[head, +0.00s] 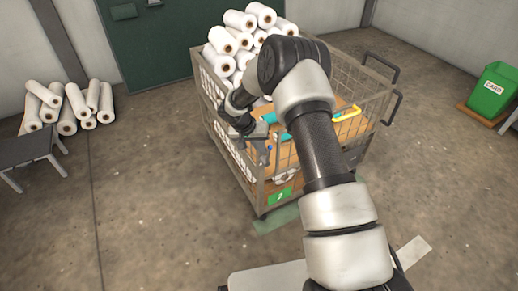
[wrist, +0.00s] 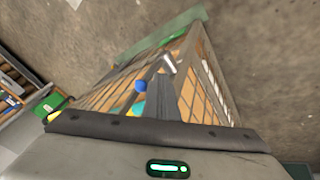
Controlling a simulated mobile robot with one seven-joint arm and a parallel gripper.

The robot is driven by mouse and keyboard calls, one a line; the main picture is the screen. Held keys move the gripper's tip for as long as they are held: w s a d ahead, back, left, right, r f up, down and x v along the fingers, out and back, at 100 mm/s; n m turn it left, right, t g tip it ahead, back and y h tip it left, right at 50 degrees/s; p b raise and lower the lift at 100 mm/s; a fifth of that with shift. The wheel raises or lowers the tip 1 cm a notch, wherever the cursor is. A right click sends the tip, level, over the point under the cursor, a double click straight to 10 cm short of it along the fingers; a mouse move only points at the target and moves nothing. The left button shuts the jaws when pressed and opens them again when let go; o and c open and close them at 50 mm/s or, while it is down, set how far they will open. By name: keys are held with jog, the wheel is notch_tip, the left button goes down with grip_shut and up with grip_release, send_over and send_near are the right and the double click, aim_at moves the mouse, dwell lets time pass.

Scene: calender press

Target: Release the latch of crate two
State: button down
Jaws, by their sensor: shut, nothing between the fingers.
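Crate two is a wire cage cart (head: 238,166) with a green plate marked 2 (head: 280,196) low at its near corner; its wire wall also fills the middle of the wrist view (wrist: 207,80). A blue knob (head: 268,154) shows at the crate's near end. In the wrist view the blue knob (wrist: 140,86) is left of my fingers, and a short silver pin (wrist: 169,63) lies just beyond their tips. I cannot tell whether either is the latch. My gripper (head: 262,141) is shut and empty above the near end, its fingers (wrist: 166,88) pointing toward it. Contact is unclear.
White rolls (head: 235,42) are heaped at the crate's far end. More rolls (head: 72,107) lie by the left wall near a grey bench (head: 28,148). A green bin (head: 492,90) stands at right. The floor left of the crate is clear.

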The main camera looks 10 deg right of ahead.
aim_at(270, 147)
jog(key=shift+w+d+r+g+y+p, duration=0.15)
jog(key=shift+d+y+p, duration=0.1)
jog(key=shift+d+y, duration=0.15)
jog(key=shift+w+d+r+g+y+p, duration=0.15)
jog(key=shift+d+y+p, duration=0.1)
jog(key=shift+d+y, duration=0.15)
jog(key=shift+w+d+f+g+y, duration=0.1)
jog(key=shift+d+f+g+y, duration=0.1)
jog(key=shift+d+y, duration=0.25)
jog(key=shift+w+d+f+g+y, duration=0.1)
jog(key=shift+d+g+y, duration=0.15)
jog(key=shift+y, duration=0.4)
jog(key=shift+w+d+f+b, duration=0.15)
jog(key=shift+d+b, duration=0.05)
jog(key=shift+d, duration=0.25)
jog(key=shift+w+d+f+b, duration=0.1)
jog(key=shift+w+d+b, duration=0.1)
jog(key=shift+d, duration=0.3)
jog(key=shift+s, duration=0.1)
jog(key=shift+s+a+f+b, duration=0.2)
jog(key=shift+a+f+b, duration=0.15)
jog(key=shift+a, duration=0.4)
notch_tip(270, 147, up, 17)
jog(key=s+a+p, duration=0.1)
jog(key=p, duration=0.2)
jog(key=shift+s+a+r, duration=0.2)
